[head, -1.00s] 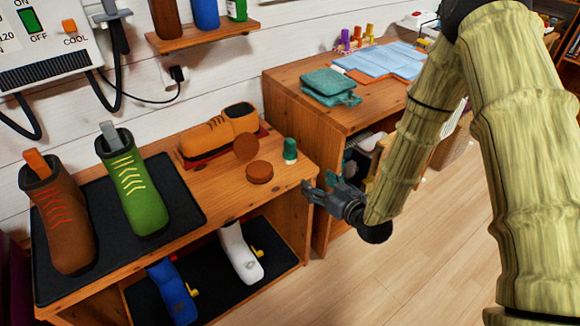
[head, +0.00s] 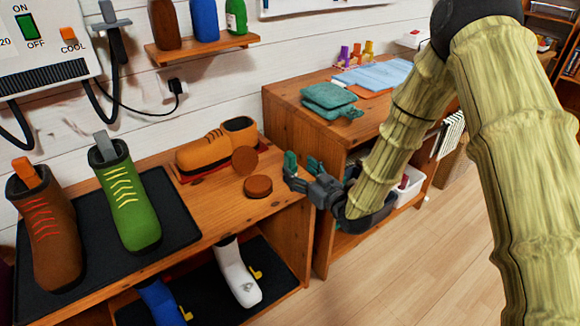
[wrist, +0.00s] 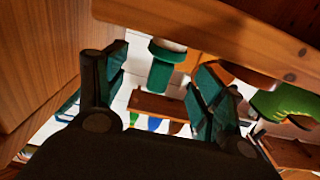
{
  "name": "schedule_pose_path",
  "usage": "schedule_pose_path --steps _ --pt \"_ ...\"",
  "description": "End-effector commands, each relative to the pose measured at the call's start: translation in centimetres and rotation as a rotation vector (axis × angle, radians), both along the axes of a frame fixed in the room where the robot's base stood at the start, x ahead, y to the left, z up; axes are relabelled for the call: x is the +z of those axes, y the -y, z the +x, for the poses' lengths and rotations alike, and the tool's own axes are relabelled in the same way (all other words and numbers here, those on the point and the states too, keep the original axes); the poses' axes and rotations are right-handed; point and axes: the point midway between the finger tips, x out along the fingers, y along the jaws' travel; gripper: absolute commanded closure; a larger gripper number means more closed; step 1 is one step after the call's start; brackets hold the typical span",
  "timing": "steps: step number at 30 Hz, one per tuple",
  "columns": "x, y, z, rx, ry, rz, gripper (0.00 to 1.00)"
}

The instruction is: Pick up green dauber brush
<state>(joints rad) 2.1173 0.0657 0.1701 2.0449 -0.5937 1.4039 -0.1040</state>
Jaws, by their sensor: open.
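The green dauber brush (head: 290,158) stands upright near the right end of the shoe bench top, its lower part hidden by my gripper in the head view. My gripper (head: 302,172) is at the bench's right edge, just beside the dauber. It is open and holds nothing. In the wrist view, which looks upside down, the dauber (wrist: 162,66) shows its green body and white base in the gap between my two teal fingers. I cannot tell whether either finger touches it.
A round brown tin (head: 258,187) and its lid (head: 245,160) are left of the dauber, near a tan shoe (head: 205,153). A green boot (head: 130,205) stands farther left. A taller desk (head: 290,112) with teal cloths (head: 328,98) is at the right.

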Motion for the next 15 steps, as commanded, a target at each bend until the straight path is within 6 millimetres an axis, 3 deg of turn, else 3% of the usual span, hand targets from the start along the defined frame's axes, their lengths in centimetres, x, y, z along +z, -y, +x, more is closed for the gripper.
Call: schedule_pose_path --steps 15 --pt "0.4 -3.2 3.9 0.000 0.001 0.001 0.31"
